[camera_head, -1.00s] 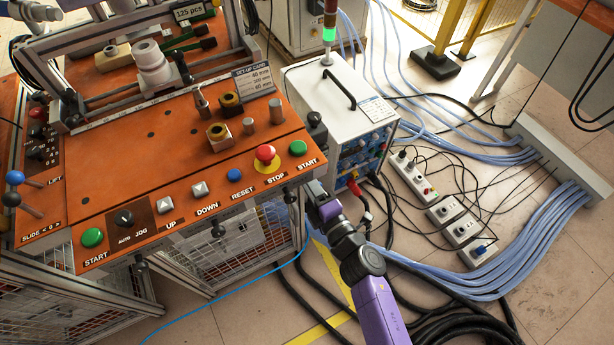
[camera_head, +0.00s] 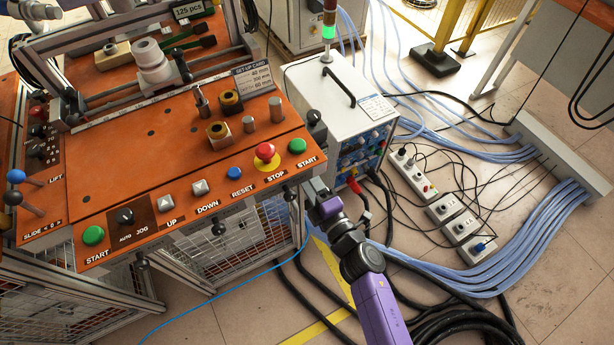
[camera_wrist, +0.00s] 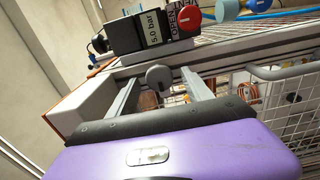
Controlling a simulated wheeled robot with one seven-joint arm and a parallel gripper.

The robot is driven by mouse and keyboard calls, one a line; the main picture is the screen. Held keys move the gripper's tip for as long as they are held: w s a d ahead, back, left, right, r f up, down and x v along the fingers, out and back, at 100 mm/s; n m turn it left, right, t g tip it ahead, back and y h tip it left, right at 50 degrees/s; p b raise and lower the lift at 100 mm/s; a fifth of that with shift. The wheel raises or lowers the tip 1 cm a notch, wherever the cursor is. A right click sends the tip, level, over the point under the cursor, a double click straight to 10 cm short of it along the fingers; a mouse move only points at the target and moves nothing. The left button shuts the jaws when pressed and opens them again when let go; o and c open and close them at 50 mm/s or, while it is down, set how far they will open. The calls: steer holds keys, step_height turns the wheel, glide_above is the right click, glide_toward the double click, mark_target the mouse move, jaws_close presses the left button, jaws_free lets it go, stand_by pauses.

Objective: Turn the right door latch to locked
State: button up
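In the wrist view a dark grey rounded knob (camera_wrist: 157,71), apparently the right door latch, sits on the light metal frame rail. My gripper (camera_wrist: 160,79) has its two grey fingers spread, one on each side of the knob, with gaps between. I cannot tell whether the knob is turned to locked.
The orange console (camera_head: 130,180) carries several buttons along its front edge. A white cabinet (camera_head: 325,100) stands just behind my gripper. A wire-mesh panel (camera_wrist: 295,115) and a handle bar (camera_wrist: 285,73) lie right of the fingers. Hoses and power strips (camera_head: 450,215) cover the floor at right.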

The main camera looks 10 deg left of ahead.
steer(key=p+v, duration=0.1)
steer(key=v, duration=0.6)
steer(key=shift+s+d, duration=0.25)
steer(key=shift+s, duration=0.1)
steer(key=s+d+r+m+t+h, duration=0.1)
steer(key=s+d+r+m+h, duration=0.15)
steer(key=s+d+m, duration=0.55)
steer(key=s+d+r+m+t+h, duration=0.1)
steer(key=s+d+r+m+h, duration=0.3)
steer(key=s, duration=0.7)
steer(key=s+d+r+m+g+h, duration=0.1)
steer(key=s+d+r+m, duration=0.3)
steer(key=s+r+m, duration=0.1)
steer(key=s+d+r+m+g+h, duration=0.1)
steer(key=s+d+r+m+h, duration=0.1)
steer(key=s+m, duration=0.5)
steer(key=shift+s+d+r+m, duration=0.3)
steer(key=shift+s+d+r, duration=0.5)
steer(key=shift+r, duration=0.6)
steer(key=shift+w+d+h, duration=0.1)
steer(key=shift+w+h, duration=0.05)
steer(key=shift+h, duration=0.1)
steer(key=shift+c, duration=0.2)
